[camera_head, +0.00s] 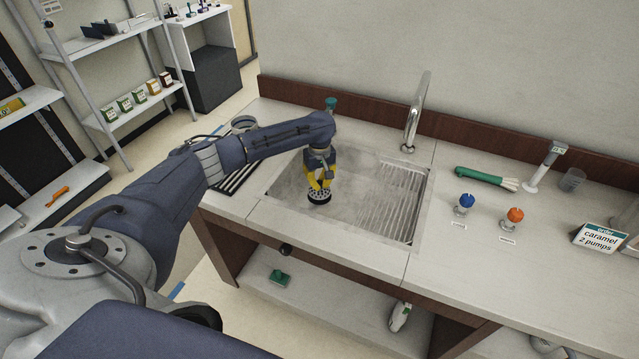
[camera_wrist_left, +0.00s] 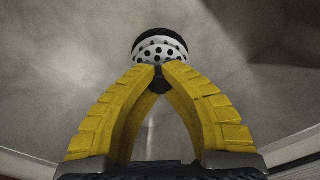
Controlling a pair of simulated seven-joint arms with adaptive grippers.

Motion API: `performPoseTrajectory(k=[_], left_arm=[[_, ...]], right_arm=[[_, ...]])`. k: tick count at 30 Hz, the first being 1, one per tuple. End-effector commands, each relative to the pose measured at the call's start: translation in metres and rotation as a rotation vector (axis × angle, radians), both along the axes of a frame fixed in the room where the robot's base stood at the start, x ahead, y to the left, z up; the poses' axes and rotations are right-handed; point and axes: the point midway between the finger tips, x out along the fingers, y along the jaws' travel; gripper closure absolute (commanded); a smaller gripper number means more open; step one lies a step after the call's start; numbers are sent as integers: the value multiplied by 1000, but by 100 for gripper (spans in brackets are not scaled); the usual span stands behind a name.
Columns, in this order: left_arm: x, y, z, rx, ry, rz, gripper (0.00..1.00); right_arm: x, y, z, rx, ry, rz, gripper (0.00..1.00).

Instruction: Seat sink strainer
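The sink strainer (camera_head: 319,196) is a small round piece with a black rim and a pale, dark-holed basket. It also shows in the left wrist view (camera_wrist_left: 160,48), just beyond the fingertips. My left gripper (camera_head: 319,186) has yellow fingers that converge on a dark knob (camera_wrist_left: 159,82) at the strainer's middle. The fingers are shut on it, and the strainer hangs over the sink (camera_head: 284,207) near its front left. I cannot tell whether the strainer touches the sink floor. The drain opening is not visible. My right gripper is not in view.
A tall faucet (camera_head: 415,112) stands behind the sink. On the right counter are a green-handled brush (camera_head: 485,178), blue (camera_head: 465,201) and orange (camera_head: 515,215) knobs, and a caramel sign (camera_head: 599,238).

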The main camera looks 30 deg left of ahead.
Motion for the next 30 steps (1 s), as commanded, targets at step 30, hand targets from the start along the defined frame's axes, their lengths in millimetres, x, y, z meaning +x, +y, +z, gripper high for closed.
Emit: performPoseTrajectory(k=[30], left_arm=[[0,0,-14,1,1,1,100]], right_arm=[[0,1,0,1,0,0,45]])
